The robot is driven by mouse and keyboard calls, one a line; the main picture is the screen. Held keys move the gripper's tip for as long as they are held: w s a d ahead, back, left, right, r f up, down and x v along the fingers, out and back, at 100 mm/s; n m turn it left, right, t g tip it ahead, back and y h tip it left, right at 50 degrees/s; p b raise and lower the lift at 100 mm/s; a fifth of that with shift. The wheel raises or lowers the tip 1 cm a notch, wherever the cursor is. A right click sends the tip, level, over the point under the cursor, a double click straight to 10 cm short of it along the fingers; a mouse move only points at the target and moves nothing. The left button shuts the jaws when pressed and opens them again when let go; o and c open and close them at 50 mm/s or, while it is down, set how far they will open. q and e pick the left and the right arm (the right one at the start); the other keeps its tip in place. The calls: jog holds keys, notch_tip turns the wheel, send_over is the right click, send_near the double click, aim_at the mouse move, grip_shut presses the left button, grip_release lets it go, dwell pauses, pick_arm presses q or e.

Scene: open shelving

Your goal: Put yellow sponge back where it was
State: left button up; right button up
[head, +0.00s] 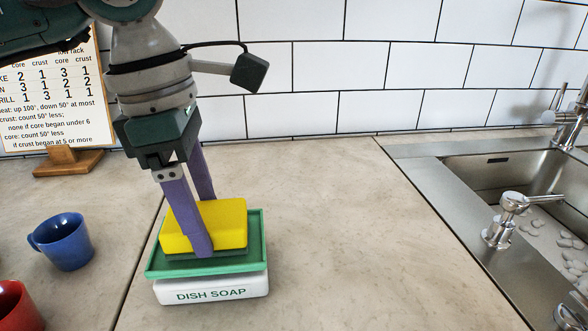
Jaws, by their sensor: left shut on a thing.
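The yellow sponge (228,224) lies over a green tray (160,264), and the tray sits on top of a white block labelled "DISH SOAP" (212,290) on the counter. My left gripper (204,226) points down from above with its two purple fingers on either side of the sponge, shut on it. The near finger covers part of the sponge and the tray. I cannot tell whether the sponge rests on the tray floor or is slightly above it. My right gripper is not in view.
A blue mug (65,243) and a red mug (18,306) stand at the left. A sign on a wooden stand (68,161) is behind them. A steel sink (520,170) with taps is at the right. The counter (350,240) between tray and sink is clear.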

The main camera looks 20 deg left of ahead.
pick_arm(q)
jog(key=shift+f+b, duration=0.25)
jog(key=shift+b, duration=0.05)
jog(key=o, duration=1.2)
jog(key=shift+r, duration=0.1)
jog(key=r, duration=0.4)
jog(key=a+r, duration=0.1)
jog(key=r, duration=0.7)
jog(key=shift+s+a+r+p, duration=0.15)
jog(key=shift+s+p, duration=0.25)
